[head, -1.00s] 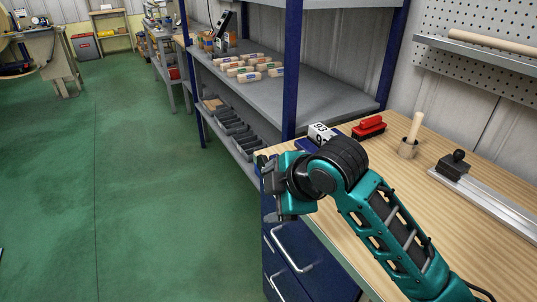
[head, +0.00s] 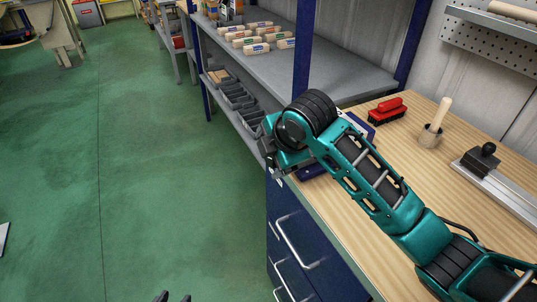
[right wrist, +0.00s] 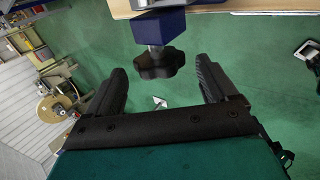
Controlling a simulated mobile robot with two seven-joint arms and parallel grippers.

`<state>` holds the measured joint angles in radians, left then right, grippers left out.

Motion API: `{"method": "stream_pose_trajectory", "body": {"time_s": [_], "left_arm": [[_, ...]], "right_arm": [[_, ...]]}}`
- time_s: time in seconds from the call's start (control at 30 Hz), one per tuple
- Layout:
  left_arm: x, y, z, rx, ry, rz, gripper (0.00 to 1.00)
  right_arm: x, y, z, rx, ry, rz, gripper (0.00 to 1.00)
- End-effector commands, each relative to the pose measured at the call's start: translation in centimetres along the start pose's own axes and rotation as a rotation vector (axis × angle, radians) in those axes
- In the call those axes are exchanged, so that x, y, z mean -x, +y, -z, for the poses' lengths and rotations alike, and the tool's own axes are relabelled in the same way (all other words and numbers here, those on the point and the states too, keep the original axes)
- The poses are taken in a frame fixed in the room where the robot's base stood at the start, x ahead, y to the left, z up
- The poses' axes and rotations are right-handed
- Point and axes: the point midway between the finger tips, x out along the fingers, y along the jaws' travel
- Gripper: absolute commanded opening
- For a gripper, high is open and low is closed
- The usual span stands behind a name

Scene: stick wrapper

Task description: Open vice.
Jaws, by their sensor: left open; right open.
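The vice is at the left end of the wooden bench. In the head view a blue part of it (head: 310,172) shows beside my right arm, which hides most of it. In the right wrist view its blue block (right wrist: 160,27) and black lobed knob (right wrist: 159,62) stand at the bench edge. My right gripper (right wrist: 165,82) is open, with one finger on each side of the knob; a gap shows on both sides. Only the dark fingertips of my left gripper (head: 172,297) show at the bottom of the head view, apart and empty, over the floor.
Blue drawers (head: 300,240) stand below. A grey shelf (head: 340,75) is behind.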

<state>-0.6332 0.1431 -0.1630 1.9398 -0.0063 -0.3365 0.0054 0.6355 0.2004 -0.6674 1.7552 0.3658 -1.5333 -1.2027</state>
Motion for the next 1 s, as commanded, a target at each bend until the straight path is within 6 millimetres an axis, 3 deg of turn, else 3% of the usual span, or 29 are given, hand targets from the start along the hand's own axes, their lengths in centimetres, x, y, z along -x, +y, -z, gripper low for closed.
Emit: {"method": "stream_pose_trajectory", "body": {"time_s": [0.23,0.6,1.0], "left_arm": [[-0.1,0.0,0.3,-0.001,0.005,0.000,0.43],[-0.3,-0.1,0.8,-0.003,0.016,0.001,0.43],[-0.1,-0.1,0.5,-0.002,0.010,0.001,0.43]], "right_arm": [[-2.6,0.0,0.0,0.000,0.001,0.001,0.86],[-3.0,0.0,0.0,0.000,0.000,0.000,0.85],[-3.0,0.0,0.0,0.000,0.000,0.000,0.47]]}}
